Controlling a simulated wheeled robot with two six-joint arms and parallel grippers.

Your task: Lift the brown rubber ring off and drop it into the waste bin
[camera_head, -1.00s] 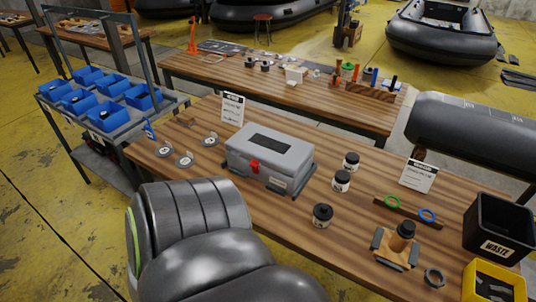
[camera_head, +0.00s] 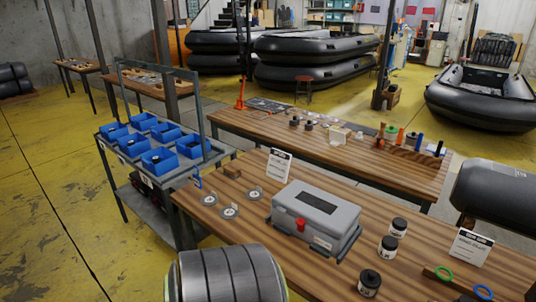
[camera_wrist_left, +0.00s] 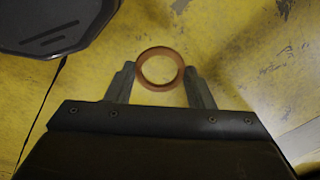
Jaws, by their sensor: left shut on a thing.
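In the left wrist view, the fingers of my left gripper (camera_wrist_left: 157,68) are shut on the brown rubber ring (camera_wrist_left: 160,87). The ring is between the two fingertips, with its round opening facing the camera and yellow floor showing through it. In the head view only a dark link of my left arm shows at the bottom edge; the left gripper and the ring are out of that picture. The waste bin is in neither current view. My right gripper is not in view.
The wooden workbench (camera_head: 250,232) carries a grey toolbox (camera_head: 316,216), several dark jars, a green ring (camera_head: 443,273) and a blue ring (camera_head: 484,292). A cart (camera_head: 160,200) with blue bins stands at its left. Yellow floor at the left is open.

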